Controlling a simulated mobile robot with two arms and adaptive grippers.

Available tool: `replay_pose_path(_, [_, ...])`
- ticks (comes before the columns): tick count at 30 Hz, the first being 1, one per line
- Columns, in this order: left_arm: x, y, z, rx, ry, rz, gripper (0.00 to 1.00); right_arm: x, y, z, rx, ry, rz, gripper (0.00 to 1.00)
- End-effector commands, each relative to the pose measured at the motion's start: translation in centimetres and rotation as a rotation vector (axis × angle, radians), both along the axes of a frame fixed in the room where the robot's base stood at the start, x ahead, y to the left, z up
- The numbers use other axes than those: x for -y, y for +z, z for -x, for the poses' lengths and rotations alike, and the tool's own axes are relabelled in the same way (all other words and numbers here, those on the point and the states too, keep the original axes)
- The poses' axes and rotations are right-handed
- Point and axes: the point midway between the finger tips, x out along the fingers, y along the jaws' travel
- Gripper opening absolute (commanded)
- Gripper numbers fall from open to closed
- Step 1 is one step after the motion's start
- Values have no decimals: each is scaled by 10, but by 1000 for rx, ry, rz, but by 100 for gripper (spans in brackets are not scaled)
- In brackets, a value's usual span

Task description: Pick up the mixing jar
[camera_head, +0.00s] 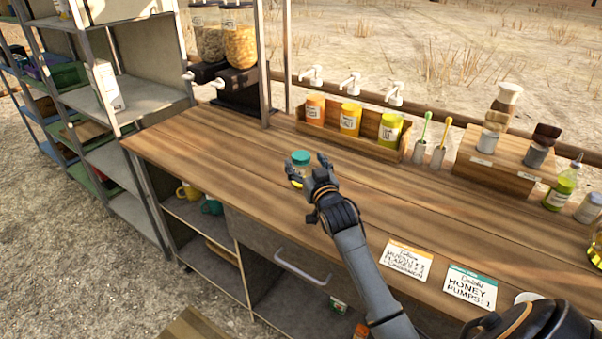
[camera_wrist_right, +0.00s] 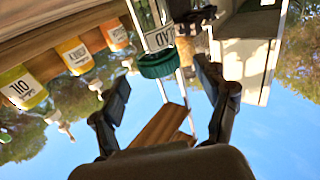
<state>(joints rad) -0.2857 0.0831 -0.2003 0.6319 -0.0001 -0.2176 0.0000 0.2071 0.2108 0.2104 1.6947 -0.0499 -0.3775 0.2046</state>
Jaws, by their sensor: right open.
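The jar with a teal lid (camera_head: 300,158), which I take to be the mixing jar, stands on the wooden counter. Its lower part is partly hidden by my right gripper (camera_head: 320,175). The gripper is open at the jar's front right side. In the right wrist view, which is upside down, the jar's teal lid (camera_wrist_right: 162,65) and white label show ahead of the gap between the open fingers (camera_wrist_right: 165,95). I cannot tell whether a finger touches the jar. My left gripper is not in view.
A wooden rack (camera_head: 375,140) of pump bottles stands at the counter's back edge. Cereal dispensers (camera_head: 238,45) stand at the back left. Two cards (camera_head: 407,262) lie near the front. Bare counter surrounds the jar.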

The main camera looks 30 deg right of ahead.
Motion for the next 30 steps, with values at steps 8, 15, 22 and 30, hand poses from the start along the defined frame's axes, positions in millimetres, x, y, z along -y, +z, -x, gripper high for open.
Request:
replay_pose_path(8, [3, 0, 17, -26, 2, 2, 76, 10, 1, -36, 1, 0, 0, 75])
replay_pose_path(15, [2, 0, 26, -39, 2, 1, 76, 11, 1, -40, 1, 0, 0, 75])
replay_pose_path(22, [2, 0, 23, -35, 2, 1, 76, 11, 1, -40, 1, 0, 0, 40])
replay_pose_path(30, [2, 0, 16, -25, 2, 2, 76, 11, 2, -40, 3, 0, 1, 0])
